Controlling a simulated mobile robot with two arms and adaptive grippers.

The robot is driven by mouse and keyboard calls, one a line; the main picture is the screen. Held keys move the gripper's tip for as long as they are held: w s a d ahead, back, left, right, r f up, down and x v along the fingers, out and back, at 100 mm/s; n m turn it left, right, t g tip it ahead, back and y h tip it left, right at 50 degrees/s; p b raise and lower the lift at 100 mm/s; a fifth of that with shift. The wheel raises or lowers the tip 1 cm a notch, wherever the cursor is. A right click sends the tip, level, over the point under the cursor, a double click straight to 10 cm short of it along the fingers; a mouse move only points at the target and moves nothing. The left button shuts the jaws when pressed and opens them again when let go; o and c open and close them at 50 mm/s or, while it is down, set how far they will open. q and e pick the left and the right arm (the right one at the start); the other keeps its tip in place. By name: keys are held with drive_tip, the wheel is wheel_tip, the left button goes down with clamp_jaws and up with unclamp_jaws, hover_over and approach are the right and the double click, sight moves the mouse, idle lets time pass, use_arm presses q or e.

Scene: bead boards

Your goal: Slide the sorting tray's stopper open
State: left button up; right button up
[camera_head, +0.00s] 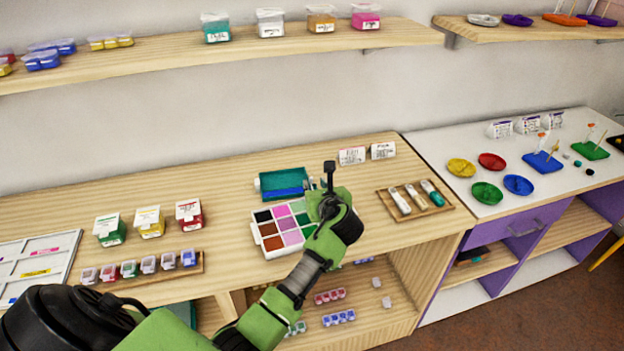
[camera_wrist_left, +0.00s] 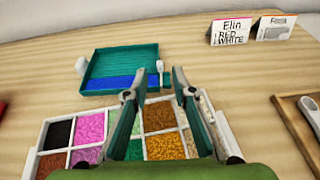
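The sorting tray (camera_head: 284,174) is a shallow teal tray with a blue strip along its near side, behind the white bead box. It also shows in the left wrist view (camera_wrist_left: 120,57). A small pale piece (camera_wrist_left: 82,66) sticks out at its left side, and a thin pale piece (camera_wrist_left: 160,72) stands at its right front corner. I cannot tell which is the stopper. My left gripper (camera_wrist_left: 160,76) is open, its fingertips apart near that right corner, with the thin pale piece seen between them. My right gripper is not in view.
The white bead box (camera_head: 278,252) with coloured compartments lies under and in front of the gripper. Name cards (camera_head: 352,156) stand behind on the right. Labelled boxes (camera_head: 150,222) stand left.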

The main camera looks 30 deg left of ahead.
sight(311, 179)
use_arm(q)
drive_tip(key=x, duration=0.4)
drive_tip(key=shift+w+a, duration=0.25)
drive_tip(key=shift+w+a+f, duration=0.1)
drive_tip(key=shift+a+f, duration=0.05)
drive_tip(key=shift+f, duration=0.05)
drive_tip(key=shift+w+a, duration=0.1)
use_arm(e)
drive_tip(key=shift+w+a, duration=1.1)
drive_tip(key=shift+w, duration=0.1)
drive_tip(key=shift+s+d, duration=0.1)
use_arm(q)
clamp_jaws()
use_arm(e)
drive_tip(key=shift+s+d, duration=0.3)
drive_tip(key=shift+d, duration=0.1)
